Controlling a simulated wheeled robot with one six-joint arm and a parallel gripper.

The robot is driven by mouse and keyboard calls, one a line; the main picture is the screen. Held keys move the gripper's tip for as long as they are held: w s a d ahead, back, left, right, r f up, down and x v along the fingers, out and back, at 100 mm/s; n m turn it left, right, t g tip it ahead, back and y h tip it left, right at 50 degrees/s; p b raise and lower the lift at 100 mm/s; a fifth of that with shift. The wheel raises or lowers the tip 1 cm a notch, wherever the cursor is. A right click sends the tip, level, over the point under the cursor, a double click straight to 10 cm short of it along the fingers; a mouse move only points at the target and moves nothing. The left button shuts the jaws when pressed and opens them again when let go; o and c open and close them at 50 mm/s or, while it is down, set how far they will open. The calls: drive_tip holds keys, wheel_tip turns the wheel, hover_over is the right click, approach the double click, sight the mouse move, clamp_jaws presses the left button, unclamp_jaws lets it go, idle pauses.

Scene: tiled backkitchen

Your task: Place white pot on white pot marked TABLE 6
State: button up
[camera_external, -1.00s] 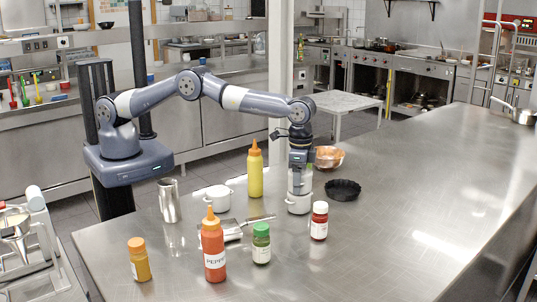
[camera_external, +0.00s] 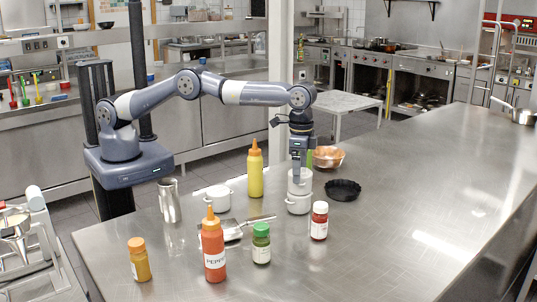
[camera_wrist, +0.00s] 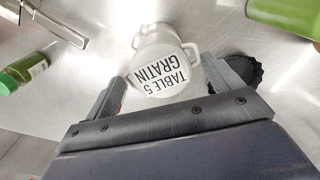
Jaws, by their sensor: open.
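A white pot (camera_external: 300,182) sits on a second white pot (camera_external: 298,204) in the external view, roughly upright and stacked. In the wrist view the upper pot (camera_wrist: 163,72) has a top that reads TABLE 5 GRATIN. The lower pot is mostly hidden under it there, and I cannot read any marking on it. My gripper (camera_external: 299,168) is just above and around the top of the upper pot. Its jaws (camera_wrist: 164,80) are open, one finger on each side of the pot. A third white pot (camera_external: 218,198) stands to the left, its marking unreadable.
A yellow bottle (camera_external: 254,172) and copper bowl (camera_external: 328,157) stand behind. A black fluted dish (camera_external: 343,190) is at right, a red-labelled jar (camera_external: 319,222) in front. The right counter is clear.

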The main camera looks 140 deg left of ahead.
drive_tip(key=shift+r, duration=1.75)
